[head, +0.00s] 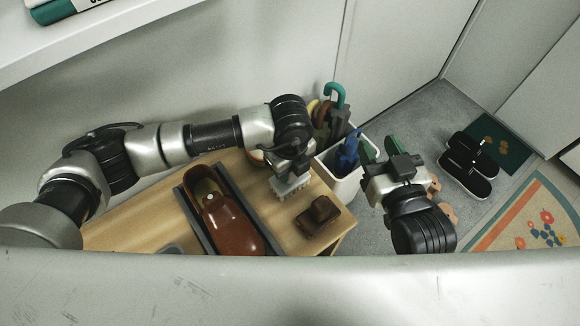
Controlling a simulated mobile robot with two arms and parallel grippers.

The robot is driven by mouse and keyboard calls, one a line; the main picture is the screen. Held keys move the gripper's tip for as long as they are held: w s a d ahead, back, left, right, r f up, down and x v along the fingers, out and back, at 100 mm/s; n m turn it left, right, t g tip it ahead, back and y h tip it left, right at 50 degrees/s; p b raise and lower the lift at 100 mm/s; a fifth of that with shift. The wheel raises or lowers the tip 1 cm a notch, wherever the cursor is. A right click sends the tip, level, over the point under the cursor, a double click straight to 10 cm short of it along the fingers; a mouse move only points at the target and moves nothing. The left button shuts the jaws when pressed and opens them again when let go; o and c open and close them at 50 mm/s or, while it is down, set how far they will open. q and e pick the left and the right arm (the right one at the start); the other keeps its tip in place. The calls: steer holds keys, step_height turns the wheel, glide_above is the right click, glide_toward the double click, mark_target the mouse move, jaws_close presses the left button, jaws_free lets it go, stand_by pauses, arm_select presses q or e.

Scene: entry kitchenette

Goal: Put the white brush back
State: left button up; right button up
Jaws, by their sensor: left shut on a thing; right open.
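The white brush (291,187) is under my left gripper (288,172), its pale bristles facing down over the right part of the wooden bench (133,213). My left gripper is shut on it; the fingertips are mostly hidden by the wrist. I cannot tell whether the bristles touch the bench top.
A brown shoe (222,215) lies in a dark tray (187,205) left of the brush. A dark brown block-like object (318,214) sits near the bench's right edge. The white bin (345,187) holds umbrellas. Black slippers (466,165) and a patterned rug (515,218) lie on the floor.

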arm_select(q)
steer(key=shift+f, duration=0.15)
arm_select(e)
steer(key=shift+r, duration=0.1)
arm_select(q)
steer(key=shift+f, duration=0.1)
steer(key=o, duration=1)
arm_select(e)
steer(key=shift+a+r+t, duration=0.1)
steer(key=shift+r+t, duration=0.2)
steer(key=shift+r, duration=0.05)
steer(key=shift+w, duration=0.1)
